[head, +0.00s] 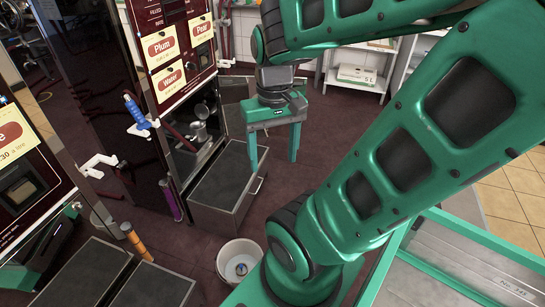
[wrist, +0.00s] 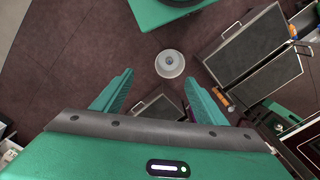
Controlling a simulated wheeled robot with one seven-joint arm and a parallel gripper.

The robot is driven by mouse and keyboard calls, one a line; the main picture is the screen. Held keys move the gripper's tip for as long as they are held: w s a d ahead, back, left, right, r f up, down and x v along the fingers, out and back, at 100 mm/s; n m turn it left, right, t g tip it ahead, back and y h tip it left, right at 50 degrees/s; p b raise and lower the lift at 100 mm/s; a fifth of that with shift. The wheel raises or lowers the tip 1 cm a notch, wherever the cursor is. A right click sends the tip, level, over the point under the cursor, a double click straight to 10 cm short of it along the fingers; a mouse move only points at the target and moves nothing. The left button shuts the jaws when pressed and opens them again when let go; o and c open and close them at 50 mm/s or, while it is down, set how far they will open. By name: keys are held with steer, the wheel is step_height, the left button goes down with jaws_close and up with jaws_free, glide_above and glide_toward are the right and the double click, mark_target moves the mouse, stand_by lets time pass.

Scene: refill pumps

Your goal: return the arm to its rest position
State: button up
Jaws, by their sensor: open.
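My green arm comes in from the upper right and crosses the right half of the head view. My gripper (head: 273,150) hangs from it with its fingers pointing down, in front of the pump cabinet and above the floor. In the wrist view my gripper (wrist: 157,90) shows its two green fingers wide apart with nothing held between them. The floor and part of a dark-topped step are visible beyond them.
A pump cabinet (head: 178,45) with Plum, Pear and Water labels stands left of my gripper. A dark-topped step (head: 222,185) is below it. A white bucket (head: 228,256) stands on the floor. White shelves (head: 350,60) stand behind. Floor right of my gripper is open.

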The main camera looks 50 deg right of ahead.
steer(key=shift+s+a+r, duration=0.1)
steer(key=shift+s+a, duration=0.25)
steer(key=shift+s, duration=0.4)
steer(key=shift+w+f, duration=0.25)
steer(key=shift+w, duration=0.4)
